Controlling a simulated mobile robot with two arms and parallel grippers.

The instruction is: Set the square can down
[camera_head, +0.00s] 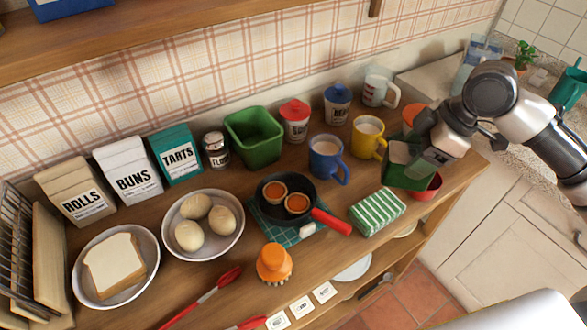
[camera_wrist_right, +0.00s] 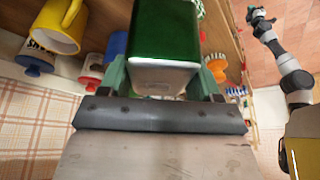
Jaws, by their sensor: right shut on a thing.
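The square can (camera_head: 399,177) is dark green with a pale end, and it is at the right end of the wooden counter in the head view. My right gripper (camera_head: 424,160) is shut on it. In the right wrist view the can (camera_wrist_right: 165,32) sits between the two green fingers of the right gripper (camera_wrist_right: 162,78). Whether its underside touches the counter cannot be told. My left gripper (camera_wrist_right: 259,17) shows small at the top right of the wrist view, away from the can; its opening is too small to read.
Close to the can are a red bowl (camera_head: 428,187), a yellow mug (camera_head: 367,138), a green striped packet (camera_head: 377,212) and an orange item (camera_head: 412,113). A pan (camera_head: 272,189) with a red handle is further left. The wooden counter (camera_head: 463,165) has a little bare room at its right end.

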